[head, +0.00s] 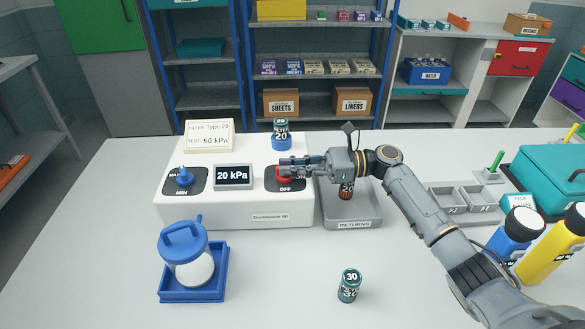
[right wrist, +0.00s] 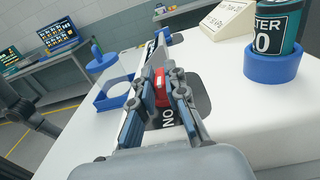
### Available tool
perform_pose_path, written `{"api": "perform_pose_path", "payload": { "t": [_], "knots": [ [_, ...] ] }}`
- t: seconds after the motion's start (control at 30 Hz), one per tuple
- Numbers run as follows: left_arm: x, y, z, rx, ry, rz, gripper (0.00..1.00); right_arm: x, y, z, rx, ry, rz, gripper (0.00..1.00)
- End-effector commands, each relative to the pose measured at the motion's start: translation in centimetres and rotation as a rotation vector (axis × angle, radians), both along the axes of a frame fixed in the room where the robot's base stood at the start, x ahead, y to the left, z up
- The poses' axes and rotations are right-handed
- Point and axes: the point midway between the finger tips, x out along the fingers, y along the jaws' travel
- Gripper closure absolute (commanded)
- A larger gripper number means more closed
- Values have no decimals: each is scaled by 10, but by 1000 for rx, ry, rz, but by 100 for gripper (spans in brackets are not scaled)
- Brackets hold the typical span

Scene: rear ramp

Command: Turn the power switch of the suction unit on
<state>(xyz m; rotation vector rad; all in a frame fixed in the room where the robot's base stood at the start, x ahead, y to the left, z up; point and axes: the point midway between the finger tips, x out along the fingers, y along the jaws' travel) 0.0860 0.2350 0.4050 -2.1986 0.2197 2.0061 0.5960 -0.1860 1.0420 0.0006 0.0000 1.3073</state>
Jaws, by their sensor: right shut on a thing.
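The white suction unit (head: 240,208) stands on the table in the head view, with a lit display (head: 234,176) reading 20 kPa. Its red power switch (right wrist: 161,84) shows between my fingers in the right wrist view. Lettering reading "OFF" shows just below the switch in the head view. My right gripper (head: 284,170) reaches in from the right and is shut on the red switch; it also shows in the right wrist view (right wrist: 163,88). The fingers hide much of the switch, so I cannot tell its position. My left gripper is not in view.
A blue dial (head: 184,177) is on the unit's left. A filter canister (head: 281,134) sits in a blue ring behind my gripper. A grey returns tray (head: 352,212) is right of the unit. A lidded jar (head: 188,250) and a loose canister (head: 349,286) stand in front.

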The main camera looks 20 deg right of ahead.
Motion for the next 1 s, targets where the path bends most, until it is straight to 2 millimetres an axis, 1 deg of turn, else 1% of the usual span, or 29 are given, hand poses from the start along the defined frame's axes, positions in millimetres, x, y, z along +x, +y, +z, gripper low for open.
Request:
{"api": "perform_pose_path", "payload": {
  "t": [0.2, 0.23, 0.27, 0.3, 0.33, 0.6, 0.73, 0.87, 1.0],
  "knots": [
    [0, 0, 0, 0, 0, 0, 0, 0, 1, 1, 2, -1, 0, 100],
    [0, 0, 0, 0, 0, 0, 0, 0, 1, 1, 2, -1, 0, 83],
    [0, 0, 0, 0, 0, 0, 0, 0, 1, 1, 2, -1, 0, 77],
    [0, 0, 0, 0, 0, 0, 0, 0, 1, 0, 2, -1, 0, 69],
    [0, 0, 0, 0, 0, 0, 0, 0, 1, 0, 2, -1, 0, 64],
    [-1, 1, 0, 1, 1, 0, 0, 0, 0, 0, 1, 0, -1, 64],
    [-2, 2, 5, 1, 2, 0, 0, -1, 0, 1, 1, 2, -19, 64],
    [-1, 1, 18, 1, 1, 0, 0, -3, 1, 4, 0, 2, -74, 64],
    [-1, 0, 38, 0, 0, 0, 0, -5, 2, 5, -1, 4, -171, 64]
  ]
}}
